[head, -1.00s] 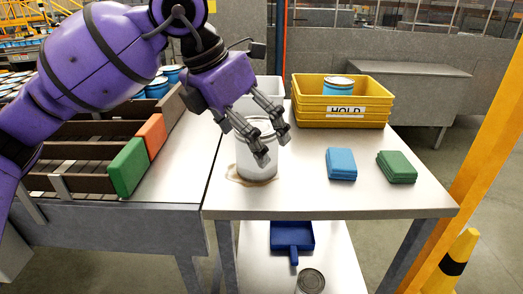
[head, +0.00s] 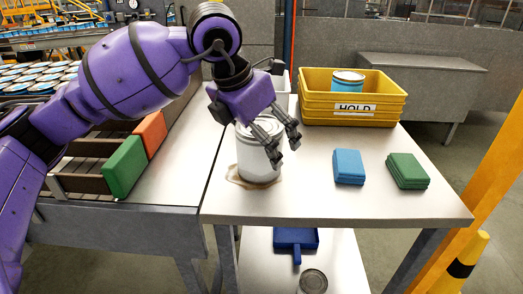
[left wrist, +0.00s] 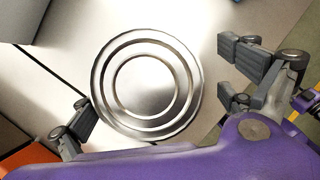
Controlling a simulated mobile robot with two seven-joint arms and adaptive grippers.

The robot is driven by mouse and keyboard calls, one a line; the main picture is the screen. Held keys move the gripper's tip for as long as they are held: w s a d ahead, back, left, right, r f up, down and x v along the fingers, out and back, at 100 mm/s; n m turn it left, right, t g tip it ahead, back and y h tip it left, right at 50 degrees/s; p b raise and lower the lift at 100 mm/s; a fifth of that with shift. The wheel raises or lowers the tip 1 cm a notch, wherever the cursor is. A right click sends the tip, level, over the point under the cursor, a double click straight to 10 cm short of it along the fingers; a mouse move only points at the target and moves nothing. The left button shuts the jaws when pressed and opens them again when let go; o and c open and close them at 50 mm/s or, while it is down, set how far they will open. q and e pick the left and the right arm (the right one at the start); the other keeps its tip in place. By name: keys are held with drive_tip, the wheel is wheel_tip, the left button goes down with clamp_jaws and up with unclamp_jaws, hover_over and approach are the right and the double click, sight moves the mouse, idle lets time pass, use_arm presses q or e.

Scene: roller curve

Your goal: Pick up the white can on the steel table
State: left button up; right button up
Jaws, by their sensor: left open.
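The white can (head: 258,160) stands upright on the steel table (head: 310,190), on a brownish patch near the table's left edge. Its round metal lid (left wrist: 146,84) shows from above in the left wrist view. My left gripper (head: 284,152) is open over the can, and its fingers hide part of the can's upper right side. In the left wrist view, one finger (left wrist: 75,125) is at the lid's lower left and the other finger (left wrist: 250,75) is to its right, with a gap to the lid. My right gripper is in neither view.
A yellow HOLD bin (head: 350,112) holding a blue can (head: 347,82) stands behind. Blue (head: 348,166) and green (head: 407,170) blocks lie to the right. A roller conveyor with a green block (head: 125,167) and an orange block (head: 151,134) is left. A blue dustpan (head: 296,238) lies on the lower shelf.

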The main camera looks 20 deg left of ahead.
use_arm(q)
drive_tip(key=shift+s, duration=0.1)
drive_tip(key=c, duration=1.4)
drive_tip(key=shift+r, duration=0.4)
wheel_tip(320, 180, up, 2)
drive_tip(key=shift+r, duration=0.2)
drive_tip(key=s+a+r+b, duration=0.1)
drive_tip(key=s+a+r, duration=0.4)
drive_tip(key=s+r, duration=0.4)
drive_tip(key=s, duration=0.4)
drive_tip(key=shift+r, duration=0.4)
